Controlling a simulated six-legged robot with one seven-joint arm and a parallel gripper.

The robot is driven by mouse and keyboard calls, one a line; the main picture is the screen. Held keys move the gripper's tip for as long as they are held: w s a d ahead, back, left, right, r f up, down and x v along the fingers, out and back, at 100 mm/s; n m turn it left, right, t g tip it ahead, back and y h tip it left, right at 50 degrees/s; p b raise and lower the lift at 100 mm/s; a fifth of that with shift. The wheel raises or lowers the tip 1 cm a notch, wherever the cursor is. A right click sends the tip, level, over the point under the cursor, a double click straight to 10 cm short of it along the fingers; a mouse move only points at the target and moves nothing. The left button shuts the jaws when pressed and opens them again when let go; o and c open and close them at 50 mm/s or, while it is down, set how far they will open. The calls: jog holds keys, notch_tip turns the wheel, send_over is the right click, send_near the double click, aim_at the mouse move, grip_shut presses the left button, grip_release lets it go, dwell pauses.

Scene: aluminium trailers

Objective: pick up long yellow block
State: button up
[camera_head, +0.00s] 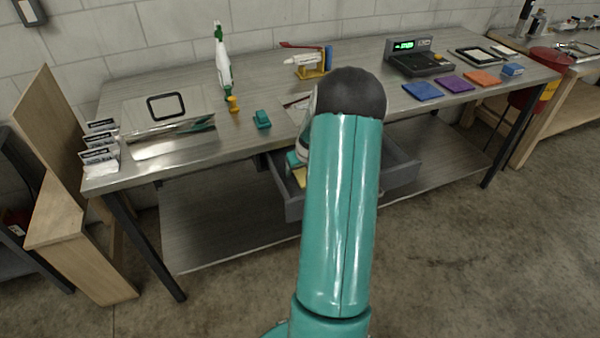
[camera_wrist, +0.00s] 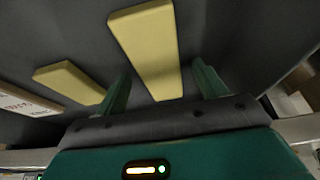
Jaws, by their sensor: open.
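A long yellow block (camera_wrist: 147,48) lies on the dark floor of the open drawer in the wrist view. It runs from the top edge of the picture down between my gripper fingers. A shorter yellow block (camera_wrist: 70,82) lies to its left. My gripper (camera_wrist: 162,70) is open, with one teal finger on each side of the long block's near end. I see no clear contact. In the head view my arm hides most of the drawer (camera_head: 399,178); a bit of yellow (camera_head: 300,177) shows inside it, but I cannot tell which block it is.
A white box with red lettering (camera_wrist: 25,102) lies at the left of the wrist view. Pale items (camera_wrist: 292,98) are at the right.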

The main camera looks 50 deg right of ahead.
jog(key=shift+c, duration=0.4)
jog(key=c, duration=1)
jog(key=shift+r, duration=0.15)
